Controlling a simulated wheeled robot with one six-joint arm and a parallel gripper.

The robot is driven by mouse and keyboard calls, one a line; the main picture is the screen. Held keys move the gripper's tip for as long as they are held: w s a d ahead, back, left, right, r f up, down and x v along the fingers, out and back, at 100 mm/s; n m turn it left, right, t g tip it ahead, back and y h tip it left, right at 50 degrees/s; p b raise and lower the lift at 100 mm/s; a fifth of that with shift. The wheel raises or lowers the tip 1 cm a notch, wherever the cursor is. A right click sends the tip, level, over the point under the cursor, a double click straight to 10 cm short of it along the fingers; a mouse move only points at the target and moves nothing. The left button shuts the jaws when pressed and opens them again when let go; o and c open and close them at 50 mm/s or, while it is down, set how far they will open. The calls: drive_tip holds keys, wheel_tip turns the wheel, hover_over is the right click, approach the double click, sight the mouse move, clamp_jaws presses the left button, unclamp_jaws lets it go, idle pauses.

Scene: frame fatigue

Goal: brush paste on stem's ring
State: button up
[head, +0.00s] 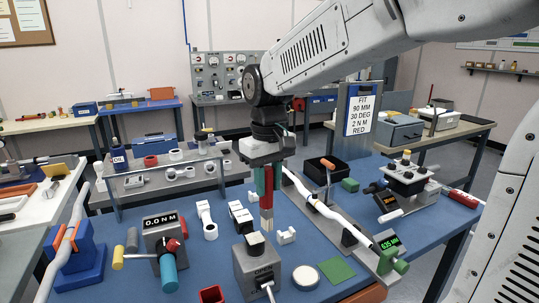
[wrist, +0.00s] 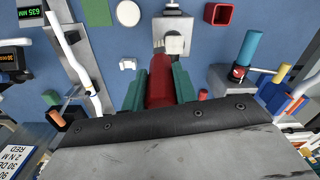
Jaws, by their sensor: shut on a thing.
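My gripper (head: 264,178) has green fingers and is shut on a red-handled brush (head: 267,201), which points down with a pale tip. In the wrist view, the green fingers (wrist: 158,92) flank the red handle (wrist: 160,80). The brush tip is close to the grey box (head: 258,269) marked OPEN, which has a white block on top; I cannot tell if they touch. A white disc (head: 305,277), possibly a paste tin, lies right of this box. White stem-like parts (head: 206,220) and (head: 241,218) stand left of the brush. I cannot make out which part bears the ring.
A torque gauge (head: 163,238) reads 0.0 N m. A red cup (head: 211,294) and green cloth (head: 338,271) lie near the front. A white bent tube (head: 318,204) rests along a rail at right, with a 635 MM readout. A sign (head: 361,115) stands behind.

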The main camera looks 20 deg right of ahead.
sight(269, 169)
drive_tip(key=shift+r, duration=2.95)
